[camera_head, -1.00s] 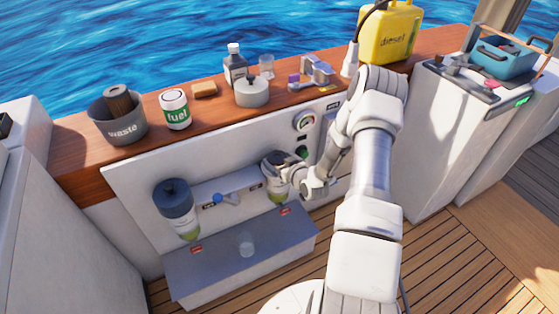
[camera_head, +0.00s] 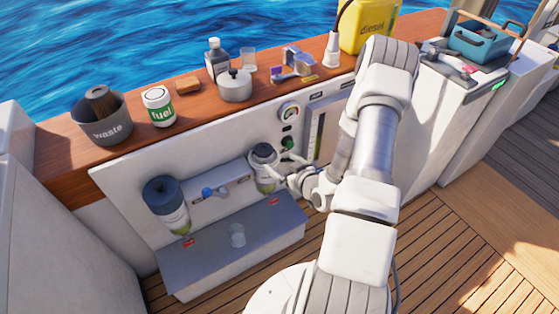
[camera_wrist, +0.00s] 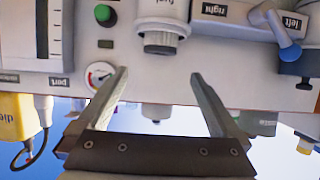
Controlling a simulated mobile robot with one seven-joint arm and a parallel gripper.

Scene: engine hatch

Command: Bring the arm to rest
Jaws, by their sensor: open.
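My gripper (camera_head: 284,168) is open and empty, just right of the right-hand filter unit (camera_head: 263,166) on the white engine panel (camera_head: 125,195). In the wrist view my gripper (camera_wrist: 157,75) has its two fingers spread. The filter's round end (camera_wrist: 160,40) shows beyond the fingertips, with a visible gap and nothing between them. My arm reaches down from the right side of the head view, bent at the elbow. It hides part of the panel's right side.
A blue-handled lever (camera_head: 208,191) and the left filter (camera_head: 165,202) are left of my gripper. A clear cup (camera_head: 237,235) stands on the grey step (camera_head: 205,265) below. A gauge (camera_head: 289,112) and a green button (camera_head: 288,143) are above. Deck at lower right is free.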

